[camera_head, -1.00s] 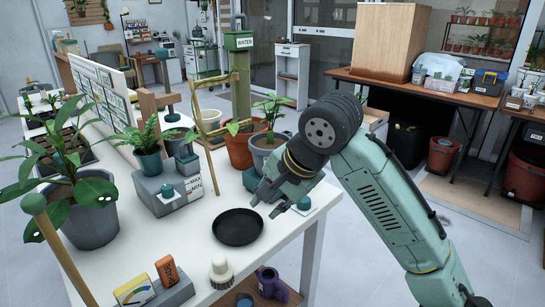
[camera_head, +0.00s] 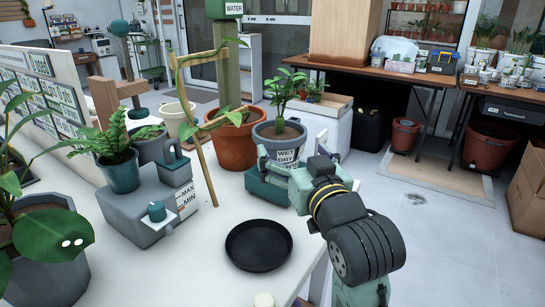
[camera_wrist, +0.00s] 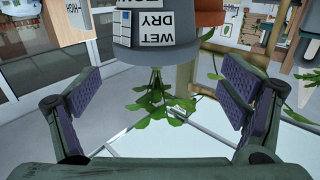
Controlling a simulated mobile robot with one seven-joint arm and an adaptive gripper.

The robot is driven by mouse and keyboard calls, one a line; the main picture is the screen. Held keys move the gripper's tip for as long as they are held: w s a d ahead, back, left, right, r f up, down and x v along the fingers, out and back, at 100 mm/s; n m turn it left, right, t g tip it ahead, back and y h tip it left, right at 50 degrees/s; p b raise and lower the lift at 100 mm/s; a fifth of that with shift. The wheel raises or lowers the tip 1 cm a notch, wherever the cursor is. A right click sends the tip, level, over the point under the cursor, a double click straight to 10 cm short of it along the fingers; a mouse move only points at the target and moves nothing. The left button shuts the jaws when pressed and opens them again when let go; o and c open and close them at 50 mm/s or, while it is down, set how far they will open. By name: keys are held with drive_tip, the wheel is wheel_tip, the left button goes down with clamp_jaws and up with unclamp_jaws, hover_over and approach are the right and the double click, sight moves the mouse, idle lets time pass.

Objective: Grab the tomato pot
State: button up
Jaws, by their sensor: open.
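A grey pot (camera_head: 266,131) with a white label reading WET and DRY holds a leafy green plant (camera_head: 286,88) on the white table. In the wrist view, the scene is upside down. The grey pot (camera_wrist: 187,37) is at the top centre, ahead of my spread, empty fingers (camera_wrist: 162,72), and its leaves (camera_wrist: 157,102) hang between them. I see no contact.
A terracotta pot (camera_head: 230,152) with a wooden trellis (camera_head: 203,158) stands left of the grey pot. A black saucer (camera_head: 258,245) lies in front. A grey block (camera_head: 145,214) carrying a fern pot (camera_head: 119,172) stands to the left. The floor (camera_head: 440,235) to the right is mostly clear.

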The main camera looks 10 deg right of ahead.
sight(288, 143)
drive_tip(key=shift+o, duration=0.6)
drive_tip(key=shift+w+d+r+p, duration=0.15)
drive_tip(key=shift+w+r+p, duration=0.2)
drive_tip(key=shift+p, duration=0.5)
drive_tip(key=shift+w+p, duration=0.85)
drive_tip(key=shift+p, duration=0.4)
drive_tip(key=w, duration=0.3)
drive_tip(key=shift+f, duration=0.35)
drive_tip(key=shift+w+a+r+p, duration=0.1)
drive_tip(key=shift+w+p, duration=0.3)
drive_tip(key=shift+w, duration=0.95)
drive_tip(key=shift+w+a+r+p, duration=0.1)
drive_tip(key=shift+w+p, duration=0.25)
drive_tip(key=shift+w, duration=0.95)
drive_tip(key=shift+c, duration=0.4)
drive_tip(key=c, duration=1.4)
drive_tip(key=shift+r, duration=0.15)
